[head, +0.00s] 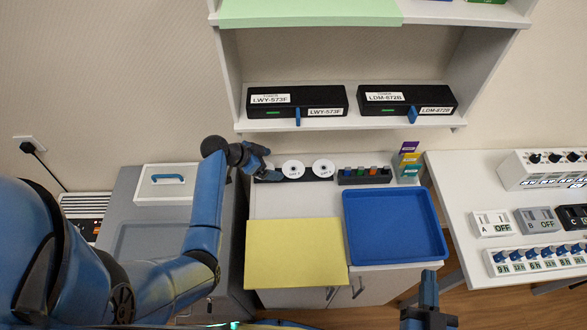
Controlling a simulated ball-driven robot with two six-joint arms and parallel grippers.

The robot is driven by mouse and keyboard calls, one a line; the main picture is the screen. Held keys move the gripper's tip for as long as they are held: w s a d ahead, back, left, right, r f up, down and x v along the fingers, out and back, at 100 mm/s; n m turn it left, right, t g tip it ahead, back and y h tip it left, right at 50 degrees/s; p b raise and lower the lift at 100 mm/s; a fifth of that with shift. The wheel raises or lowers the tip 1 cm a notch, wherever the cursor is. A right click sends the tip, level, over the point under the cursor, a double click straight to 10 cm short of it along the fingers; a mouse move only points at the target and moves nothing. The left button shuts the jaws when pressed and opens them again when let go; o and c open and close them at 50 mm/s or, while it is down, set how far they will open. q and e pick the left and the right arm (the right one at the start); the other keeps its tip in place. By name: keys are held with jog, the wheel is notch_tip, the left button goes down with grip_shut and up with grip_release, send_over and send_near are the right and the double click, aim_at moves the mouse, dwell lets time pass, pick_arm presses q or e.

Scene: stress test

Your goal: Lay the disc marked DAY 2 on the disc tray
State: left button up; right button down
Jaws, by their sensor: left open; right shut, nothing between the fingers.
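My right gripper (429,288) is shut and empty at the lower right, well away from the discs. I cannot surely tell which thing is the disc tray.
A blue tray (393,262) and a yellow sheet (293,255) lie in front of the discs. A dark block with coloured tops (364,180) stands to their right. Two black boxes sit on the shelf (370,122) above. A table with switches (455,200) is at right.

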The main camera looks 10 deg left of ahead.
aim_at(292, 169)
pick_arm(q)
jog(key=b+x, duration=0.6)
jog(key=x, duration=0.1)
jog(key=shift+w+d+f, duration=0.15)
jog(key=shift+f, duration=0.2)
jog(key=shift+b+x, duration=0.9)
jog(key=shift+x, duration=0.15)
jog(key=shift+d+r, duration=0.1)
jog(key=shift+r, duration=0.05)
jog(key=shift+c, duration=0.3)
jog(key=c, duration=0.5)
notch_tip(292, 169, up, 4)
jog(key=p, duration=0.2)
jog(key=shift+p, duration=0.35)
jog(key=shift+f, duration=0.25)
jog(key=shift+w, duration=0.1)
